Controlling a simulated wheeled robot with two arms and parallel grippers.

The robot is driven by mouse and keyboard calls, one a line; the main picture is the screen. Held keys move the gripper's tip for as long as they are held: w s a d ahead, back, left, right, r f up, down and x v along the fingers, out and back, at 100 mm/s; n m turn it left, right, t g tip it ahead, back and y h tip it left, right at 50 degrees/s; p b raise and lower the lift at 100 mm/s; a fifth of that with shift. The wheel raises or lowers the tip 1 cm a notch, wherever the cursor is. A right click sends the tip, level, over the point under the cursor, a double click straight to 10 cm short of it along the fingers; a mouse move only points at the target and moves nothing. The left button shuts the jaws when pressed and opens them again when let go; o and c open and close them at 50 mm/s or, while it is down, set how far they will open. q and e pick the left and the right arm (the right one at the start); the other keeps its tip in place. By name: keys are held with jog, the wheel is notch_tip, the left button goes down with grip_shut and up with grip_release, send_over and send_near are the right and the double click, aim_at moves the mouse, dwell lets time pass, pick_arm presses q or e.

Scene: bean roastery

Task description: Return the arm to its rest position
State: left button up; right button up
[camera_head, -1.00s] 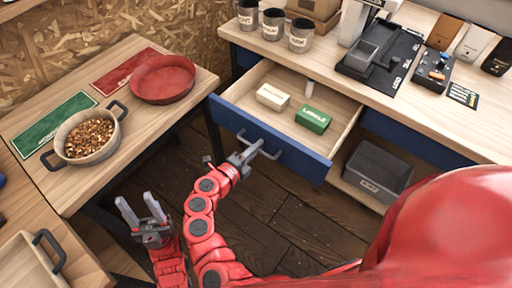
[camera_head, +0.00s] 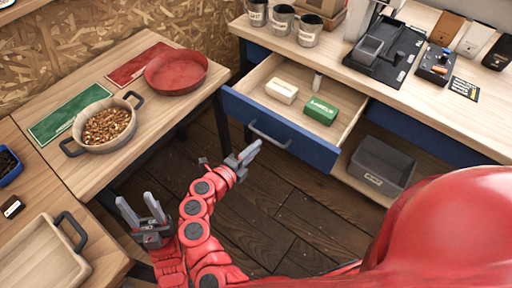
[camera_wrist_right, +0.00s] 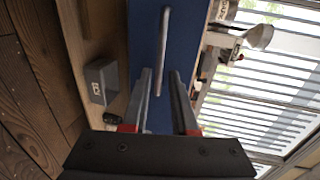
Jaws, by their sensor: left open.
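My right gripper (camera_head: 250,152) is just in front of the open blue drawer (camera_head: 305,146), apart from its metal handle (camera_head: 270,135). In the right wrist view its two fingers (camera_wrist_right: 160,74) are spread with nothing held, and the handle (camera_wrist_right: 163,45) lies ahead of them against the blue drawer front (camera_wrist_right: 144,40). My left gripper (camera_head: 141,212) is open and empty, with its fingers pointing up, over the floor beside the left table. The drawer holds a white box (camera_head: 283,91) and a green box (camera_head: 321,111).
The left table (camera_head: 185,105) carries a pan of beans (camera_head: 107,127), a red bowl (camera_head: 176,73), and green and red mats. A tray (camera_head: 40,262) is at lower left. A grey bin (camera_head: 380,168) sits under the counter. Dark floor (camera_head: 290,215) is free in front of the drawer.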

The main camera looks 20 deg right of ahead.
dwell(0.4)
